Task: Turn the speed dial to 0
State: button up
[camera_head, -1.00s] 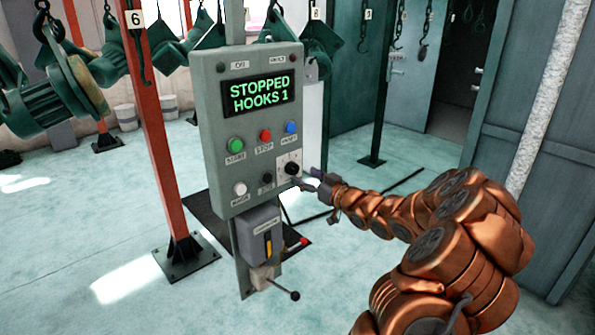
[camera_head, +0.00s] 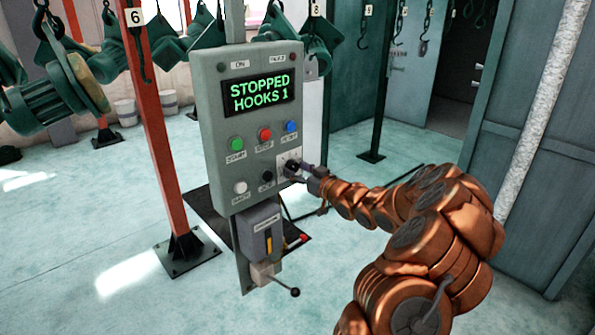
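The grey control panel (camera_head: 215,130) stands on a post in the middle, and its green display (camera_head: 259,94) reads "STOPPED HOOKS 1". The speed dial (camera_head: 291,167) is a black knob on a pale plate at the panel's lower right. My gripper (camera_head: 298,170) reaches in from the right, with its fingertips at the dial. The fingers partly cover the dial, so its setting is not readable. Whether the fingers touch or close on the knob is too small to tell.
Green, red and blue buttons sit just above the dial, with a white button (camera_head: 240,188) and a black one (camera_head: 267,177) to its left. A box with a lever (camera_head: 293,291) hangs below. An orange post (camera_head: 157,130) stands to the left.

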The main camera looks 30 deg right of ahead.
jog(key=c, duration=0.9)
jog(key=shift+f+n+b, duration=0.2)
jog(key=shift+n+b, duration=0.1)
jog(key=shift+b, duration=0.25)
jog(key=b, duration=0.1)
jog(key=n+b, duration=0.1)
jog(key=b, duration=0.1)
jog(key=shift+f, duration=0.25)
jog(key=n+b, duration=0.6)
jog(key=b, duration=0.3)
jog(key=shift+d, duration=0.1)
jog(key=n+b, duration=0.5)
jog(key=b, duration=0.1)
jog(key=shift+r, duration=0.1)
jog(key=shift+r+n+b, duration=0.2)
jog(key=shift+n+b, duration=0.65)
jog(key=shift+b, duration=0.1)
jog(key=shift+r+n+b, duration=0.15)
jog(key=shift+n+b, duration=0.7)
jog(key=shift+b, duration=0.05)
